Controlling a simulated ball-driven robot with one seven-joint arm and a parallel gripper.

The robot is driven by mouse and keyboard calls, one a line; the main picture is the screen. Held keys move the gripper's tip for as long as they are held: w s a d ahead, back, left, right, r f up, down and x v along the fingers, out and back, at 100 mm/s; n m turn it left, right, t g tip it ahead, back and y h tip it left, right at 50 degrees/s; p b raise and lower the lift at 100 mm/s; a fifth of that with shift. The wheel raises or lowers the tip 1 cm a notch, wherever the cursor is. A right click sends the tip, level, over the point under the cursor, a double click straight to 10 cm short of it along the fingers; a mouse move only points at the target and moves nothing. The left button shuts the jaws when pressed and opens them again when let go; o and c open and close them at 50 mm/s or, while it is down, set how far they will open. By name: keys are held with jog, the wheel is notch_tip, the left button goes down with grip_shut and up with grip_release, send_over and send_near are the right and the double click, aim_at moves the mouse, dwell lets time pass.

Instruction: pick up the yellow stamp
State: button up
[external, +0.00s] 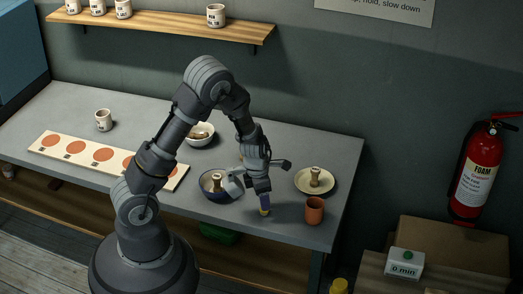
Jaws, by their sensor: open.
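The yellow stamp (264,212) stands on the grey table near its front edge. Only a small yellow part with a purple-blue part above it shows below my gripper. My gripper (263,195) points down right over the stamp and is open. Its fingers partly hide the stamp, and I cannot tell whether they touch it.
A terracotta cup (314,211) and a cream plate (302,184) with another piece are to the right. A white bowl (208,130) and a board with orange circles (78,148) lie left.

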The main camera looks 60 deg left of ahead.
jog(key=f+b, duration=0.1)
jog(key=f, duration=0.1)
jog(key=w+f+b, duration=0.1)
jog(key=f, duration=0.2)
jog(key=shift+b, duration=0.4)
jog(key=shift+r, duration=0.15)
